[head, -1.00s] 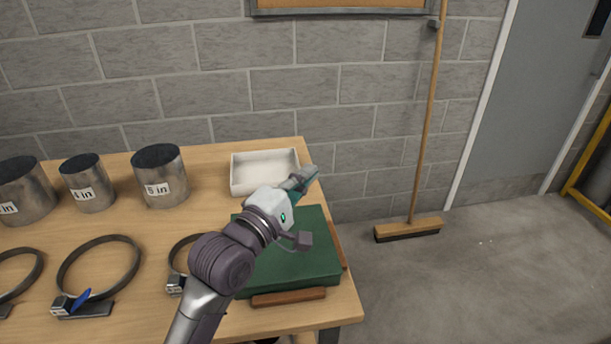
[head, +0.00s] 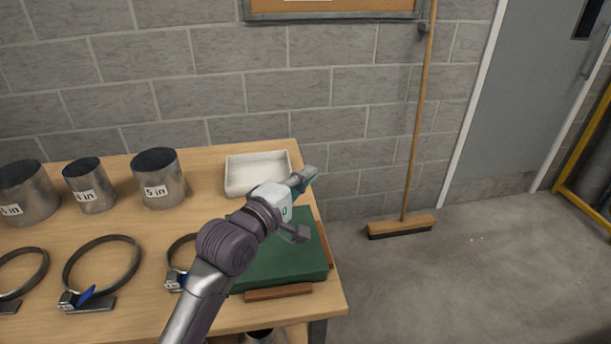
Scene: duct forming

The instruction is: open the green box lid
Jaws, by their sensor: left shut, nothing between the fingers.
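The green box (head: 290,262) lies at the right end of the wooden table, and its lid is down. A brown wooden strip (head: 278,292) runs along its front edge and another (head: 323,243) along its right edge. My left arm reaches over the box from the lower left and hides part of its left side. My left gripper (head: 308,174) is shut and empty, above the box's far right corner near the table's right edge. I cannot tell whether it touches the box. My right gripper is not in view.
A white tray (head: 234,176) stands behind the box. Several metal duct cylinders (head: 160,180) with size labels stand along the back left, with ring clamps (head: 103,264) in front. A broom (head: 402,228) leans on the wall at right.

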